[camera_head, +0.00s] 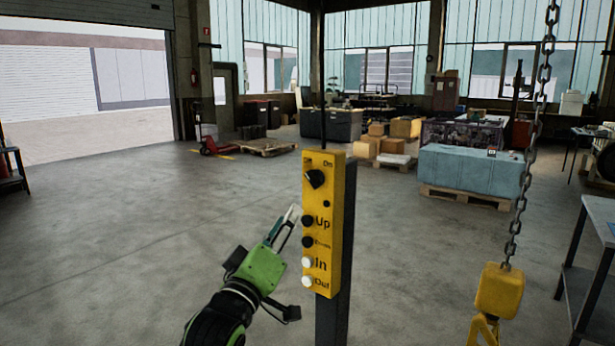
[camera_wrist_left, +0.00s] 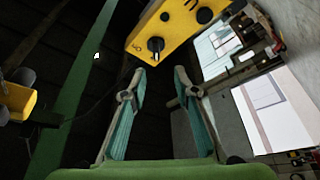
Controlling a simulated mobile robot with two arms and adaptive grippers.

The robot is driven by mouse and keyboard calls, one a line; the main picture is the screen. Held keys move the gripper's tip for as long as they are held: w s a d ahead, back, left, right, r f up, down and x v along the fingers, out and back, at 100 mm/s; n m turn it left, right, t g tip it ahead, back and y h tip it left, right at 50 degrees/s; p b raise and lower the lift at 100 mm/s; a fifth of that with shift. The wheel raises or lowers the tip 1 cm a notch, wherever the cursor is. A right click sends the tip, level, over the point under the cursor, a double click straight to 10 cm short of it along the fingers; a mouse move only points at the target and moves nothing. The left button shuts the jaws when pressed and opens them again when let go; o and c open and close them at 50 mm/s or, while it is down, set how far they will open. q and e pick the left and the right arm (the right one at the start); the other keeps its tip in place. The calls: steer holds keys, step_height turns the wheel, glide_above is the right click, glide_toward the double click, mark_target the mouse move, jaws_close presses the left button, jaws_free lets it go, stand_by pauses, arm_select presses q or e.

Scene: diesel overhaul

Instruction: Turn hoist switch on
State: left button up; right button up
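The yellow hoist control box (camera_head: 342,225) stands upright on a dark post in the head view. Its black rotary switch (camera_head: 316,179) is at the top, below a small left label and "On" at right; I cannot clearly tell its setting. Buttons marked Up, In and Out, among others, sit below. My green left gripper (camera_head: 287,226) is left of the box with fingers pointing up. In the left wrist view the left gripper (camera_wrist_left: 159,76) is open and empty; the switch (camera_wrist_left: 156,45) shows just beyond the fingertips, apart from them. My right gripper is not in view.
A hoist chain (camera_head: 520,190) hangs at right with a yellow hook block (camera_head: 499,290). A grey table (camera_head: 598,208) stands at the right edge. A blue-grey crate (camera_head: 470,172) on a pallet and cardboard boxes (camera_head: 366,147) are behind.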

mark_target(311, 181)
arm_select(q)
steer(key=p+x, duration=0.1)
steer(key=x, duration=0.2)
steer(key=p+x, duration=0.1)
steer(key=x, duration=0.3)
steer(key=r+p+x, duration=0.1)
steer(key=p+x, duration=0.1)
steer(key=x, duration=0.2)
steer(key=shift+s+d, duration=0.15)
steer(key=shift+d, duration=0.05)
steer(key=shift+w+d+r, duration=0.1)
steer(key=shift+w, duration=0.2)
steer(key=shift+w+d, duration=0.15)
steer(key=shift+w, duration=0.3)
jaws_close()
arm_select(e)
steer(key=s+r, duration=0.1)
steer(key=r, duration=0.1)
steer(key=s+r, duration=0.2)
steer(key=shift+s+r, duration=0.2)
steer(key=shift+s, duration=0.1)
